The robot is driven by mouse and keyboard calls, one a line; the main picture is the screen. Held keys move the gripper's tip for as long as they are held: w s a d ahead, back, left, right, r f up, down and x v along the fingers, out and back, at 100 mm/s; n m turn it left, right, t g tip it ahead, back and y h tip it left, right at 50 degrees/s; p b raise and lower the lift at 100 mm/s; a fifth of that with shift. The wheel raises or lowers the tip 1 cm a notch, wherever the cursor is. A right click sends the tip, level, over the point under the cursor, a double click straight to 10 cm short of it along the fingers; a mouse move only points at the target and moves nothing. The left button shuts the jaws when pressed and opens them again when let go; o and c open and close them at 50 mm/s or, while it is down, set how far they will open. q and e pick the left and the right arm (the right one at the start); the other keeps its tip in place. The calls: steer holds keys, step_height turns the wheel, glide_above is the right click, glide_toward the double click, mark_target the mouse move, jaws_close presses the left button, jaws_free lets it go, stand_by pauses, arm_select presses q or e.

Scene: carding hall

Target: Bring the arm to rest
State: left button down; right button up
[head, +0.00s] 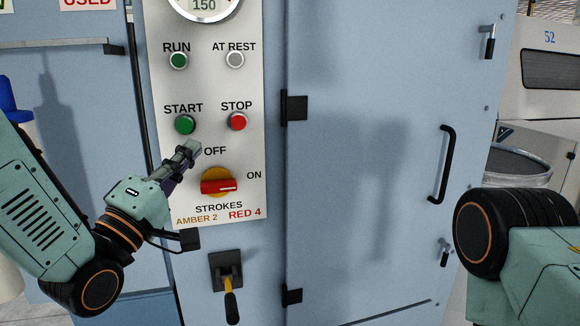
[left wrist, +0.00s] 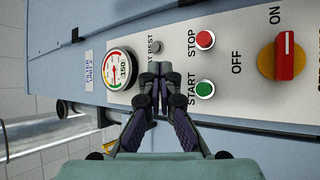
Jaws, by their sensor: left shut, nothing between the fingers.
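The control panel (head: 152,90) is a pale plate on the blue cabinet. It holds a green START button (head: 185,124), a red STOP button (head: 237,121), a green RUN lamp (head: 178,60) and a grey AT REST lamp (head: 235,60). A red rotary switch (head: 218,187) on a yellow base lies level, toward ON. My left gripper (head: 192,148) is shut and empty, in front of the panel, just below START in the head view. In the left wrist view its fingertips (left wrist: 160,70) partly cover the panel near START (left wrist: 204,89). My right gripper is out of view.
A round gauge (head: 203,8) marked 150 tops the panel. A lever with a black and yellow handle (head: 231,300) hangs below it. The cabinet door has a black handle (head: 445,165) at right. A metal drum (head: 520,165) stands farther right.

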arm_select(q)
steer(key=s+a+f+m+g+y+b, duration=0.1)
steer(key=s+f+m+g+y+b, duration=0.2)
steer(key=f, duration=1)
steer(key=s+a+f+m+g+y+b, duration=0.15)
steer(key=f+g, duration=0.25)
steer(key=f, duration=0.9)
steer(key=s+a+f+m+g+y+b, duration=0.2)
steer(key=s+f+m+g+y, duration=0.15)
steer(key=f, duration=0.85)
steer(key=s+a+f+m+g+y+b, duration=0.1)
steer(key=s+f+g+b, duration=0.9)
steer(key=s+f, duration=1.8)
steer(key=shift+s+a+f+b, duration=0.2)
steer(key=shift+f+b, duration=0.25)
steer(key=shift+f, duration=0.45)
